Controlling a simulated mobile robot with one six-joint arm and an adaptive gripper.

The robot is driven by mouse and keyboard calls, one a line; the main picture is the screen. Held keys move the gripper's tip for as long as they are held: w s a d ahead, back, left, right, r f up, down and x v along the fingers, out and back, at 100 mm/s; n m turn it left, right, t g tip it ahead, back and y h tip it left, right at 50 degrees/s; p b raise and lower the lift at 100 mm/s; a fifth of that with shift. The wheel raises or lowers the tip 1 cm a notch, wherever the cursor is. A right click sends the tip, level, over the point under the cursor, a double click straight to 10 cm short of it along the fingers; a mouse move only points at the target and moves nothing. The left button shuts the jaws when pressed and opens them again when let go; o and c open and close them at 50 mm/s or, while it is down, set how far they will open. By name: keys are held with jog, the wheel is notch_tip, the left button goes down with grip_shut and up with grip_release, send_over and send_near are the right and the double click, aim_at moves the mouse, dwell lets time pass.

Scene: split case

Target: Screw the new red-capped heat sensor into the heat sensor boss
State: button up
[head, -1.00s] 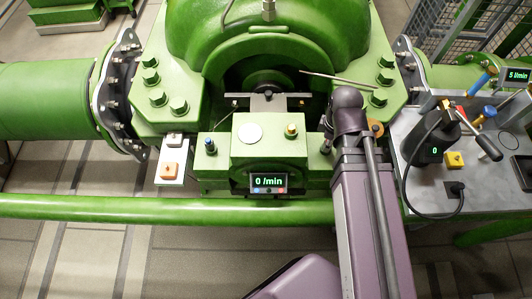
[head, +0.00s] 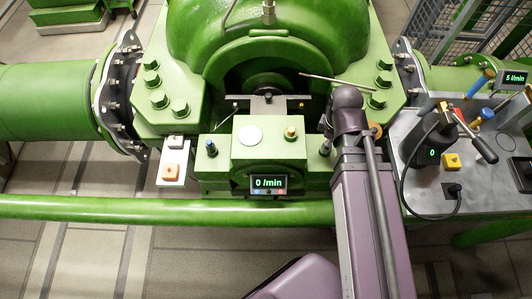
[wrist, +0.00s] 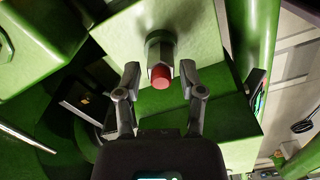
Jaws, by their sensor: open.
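The red-capped heat sensor (wrist: 161,75) shows in the wrist view, its red cap toward the camera. It stands at a dark grey round boss (wrist: 159,40) on a pale green housing face. I cannot tell how deep its thread sits. My gripper (wrist: 160,70) is open, with one finger on each side of the sensor and a visible gap to each. In the head view my purple arm hides the gripper, the sensor and the boss.
The green bearing housing (head: 268,152) carries a display (head: 268,184) reading 0 /min. A blue-topped fitting (head: 211,147) and a brass-topped fitting (head: 291,134) stand on it. A green rail (head: 120,208) crosses in front.

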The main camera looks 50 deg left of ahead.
jog(key=shift+r+p, duration=2.55)
jog(key=shift+r, duration=0.35)
jog(key=shift+w, duration=0.1)
